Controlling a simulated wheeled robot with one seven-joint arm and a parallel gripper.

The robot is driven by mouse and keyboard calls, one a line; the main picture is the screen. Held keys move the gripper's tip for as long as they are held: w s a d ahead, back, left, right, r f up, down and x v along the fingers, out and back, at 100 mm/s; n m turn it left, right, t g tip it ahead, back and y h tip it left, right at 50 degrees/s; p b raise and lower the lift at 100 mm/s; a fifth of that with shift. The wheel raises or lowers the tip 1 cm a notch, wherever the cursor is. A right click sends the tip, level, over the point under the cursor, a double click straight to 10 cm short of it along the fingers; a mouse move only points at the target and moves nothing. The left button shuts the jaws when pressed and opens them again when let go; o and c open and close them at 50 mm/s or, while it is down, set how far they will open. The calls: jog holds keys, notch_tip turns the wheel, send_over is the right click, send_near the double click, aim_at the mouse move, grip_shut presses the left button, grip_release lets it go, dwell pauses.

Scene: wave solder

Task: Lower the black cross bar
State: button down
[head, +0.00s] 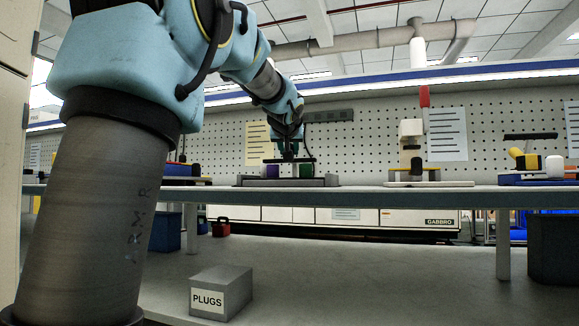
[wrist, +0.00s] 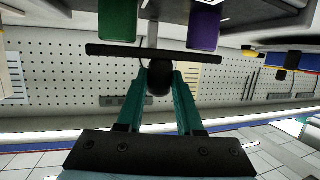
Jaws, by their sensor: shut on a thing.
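The black cross bar (head: 303,160) lies level over a purple cylinder (head: 271,171) and a green cylinder (head: 306,171) on a grey fixture base (head: 333,181) on the bench. In the wrist view, which is upside down, the cross bar (wrist: 110,50) spans the ends of the green cylinder (wrist: 118,18) and the purple cylinder (wrist: 204,26). I cannot tell whether it touches them. My gripper (head: 291,154) points down from above. Its teal fingers (wrist: 160,80) are shut on a dark knob at the bar's middle.
Right along the bench (head: 390,196) stand a beige device with a red handle (head: 424,97) and a blue-based fixture with a black bar (head: 531,136). A pegboard is behind. A grey PLUGS box (head: 221,292) sits below. Bare bench lies between the fixtures.

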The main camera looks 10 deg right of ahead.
jog(key=shift+s+f+b, duration=0.1)
jog(key=shift+f+b, duration=0.05)
jog(key=shift+b, duration=0.75)
jog(key=c, duration=0.5)
grip_release()
jog(key=shift+c, duration=0.2)
jog(key=b+v, duration=0.1)
jog(key=v, duration=1)
jog(key=shift+f, duration=0.25)
